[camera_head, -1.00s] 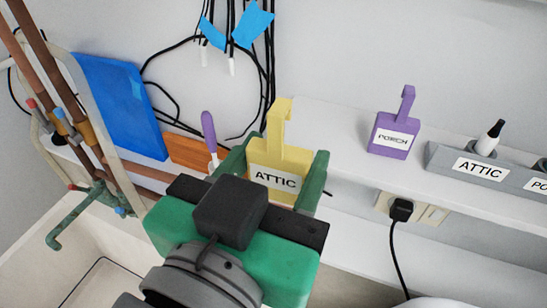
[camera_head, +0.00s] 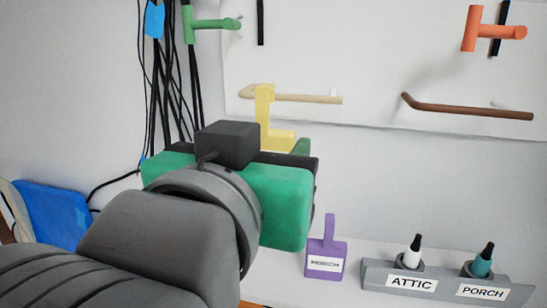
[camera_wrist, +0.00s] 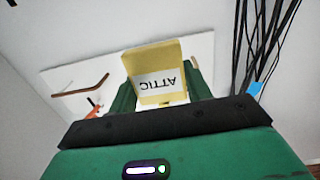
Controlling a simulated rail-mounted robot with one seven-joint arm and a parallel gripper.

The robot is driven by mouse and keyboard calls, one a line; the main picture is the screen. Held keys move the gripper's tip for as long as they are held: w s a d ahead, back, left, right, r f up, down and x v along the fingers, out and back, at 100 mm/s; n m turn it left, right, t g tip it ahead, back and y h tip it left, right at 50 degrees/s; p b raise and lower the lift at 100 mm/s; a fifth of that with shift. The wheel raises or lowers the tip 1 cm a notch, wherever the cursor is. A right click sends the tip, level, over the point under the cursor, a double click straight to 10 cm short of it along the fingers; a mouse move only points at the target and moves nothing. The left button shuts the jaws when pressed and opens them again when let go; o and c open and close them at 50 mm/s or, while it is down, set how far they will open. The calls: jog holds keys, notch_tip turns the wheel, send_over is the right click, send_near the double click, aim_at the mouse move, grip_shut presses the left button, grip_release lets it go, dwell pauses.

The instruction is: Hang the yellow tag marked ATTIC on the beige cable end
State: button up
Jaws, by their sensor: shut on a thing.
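The yellow ATTIC tag (camera_head: 266,120) is upright in my gripper (camera_wrist: 160,92), which is shut on its body. In the head view its hook top overlaps the beige cable end (camera_head: 315,99), a thin, nearly level rod on the white board. I cannot tell whether they touch or the tag is in front. In the wrist view the tag (camera_wrist: 152,60) shows its ATTIC label upside down, between the green fingers. My gripper's body hides the tag's lower part in the head view.
A brown rod (camera_head: 470,108) is on the board to the right. A green peg (camera_head: 213,24) and an orange peg (camera_head: 490,32) stick out above. Black cables (camera_head: 175,90) hang at left. Below, a purple tag (camera_head: 326,258) and a grey marker holder (camera_head: 440,283) stand on the shelf.

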jog(key=shift+x, duration=4)
jog(key=shift+a+r, duration=0.15)
jog(key=shift+a, duration=0.05)
jog(key=shift+f+b, duration=0.45)
jog(key=shift+f, duration=0.3)
jog(key=o, duration=1)
